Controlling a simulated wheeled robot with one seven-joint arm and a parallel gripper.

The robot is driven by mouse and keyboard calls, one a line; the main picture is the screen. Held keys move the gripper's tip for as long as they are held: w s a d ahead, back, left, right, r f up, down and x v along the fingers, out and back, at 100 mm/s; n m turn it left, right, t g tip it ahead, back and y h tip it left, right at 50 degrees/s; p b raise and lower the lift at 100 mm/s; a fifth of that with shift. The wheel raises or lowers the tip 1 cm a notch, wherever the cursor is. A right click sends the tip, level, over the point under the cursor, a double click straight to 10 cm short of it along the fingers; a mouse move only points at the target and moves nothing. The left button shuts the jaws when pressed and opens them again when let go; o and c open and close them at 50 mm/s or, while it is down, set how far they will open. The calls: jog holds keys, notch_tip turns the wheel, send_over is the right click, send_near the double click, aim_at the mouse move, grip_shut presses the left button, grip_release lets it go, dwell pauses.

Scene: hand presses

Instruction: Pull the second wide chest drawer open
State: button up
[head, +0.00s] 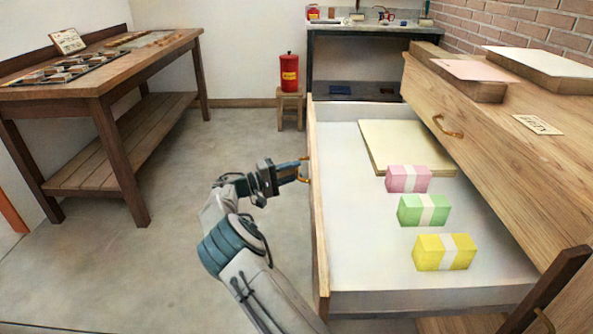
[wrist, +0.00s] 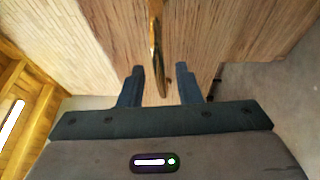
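The wide wooden chest (head: 500,120) stands at the right. Its upper drawer is shut and shows a brass handle (head: 447,127). The drawer below it (head: 345,301) is pulled far out, its white inside in full view. Inside lie a cream sheet stack (head: 385,135) and pink (head: 408,179), green (head: 424,210) and yellow (head: 445,252) banded bundles. My gripper (head: 302,171) is at the outer face of this drawer, by its brass handle (wrist: 156,45). In the wrist view, my gripper's fingers (wrist: 159,72) are apart, with the handle between them and a gap on both sides.
A wooden workbench (head: 100,100) with a lower shelf stands at the left. A red can (head: 289,72) sits on a small stool (head: 290,107) by the back wall, near a dark bench (head: 360,60). The floor (head: 180,260) left of the drawer is clear.

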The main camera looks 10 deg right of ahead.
jog(key=p+v, duration=0.2)
jog(key=v, duration=1)
jog(key=shift+a, duration=0.4)
jog(key=shift+s, duration=0.1)
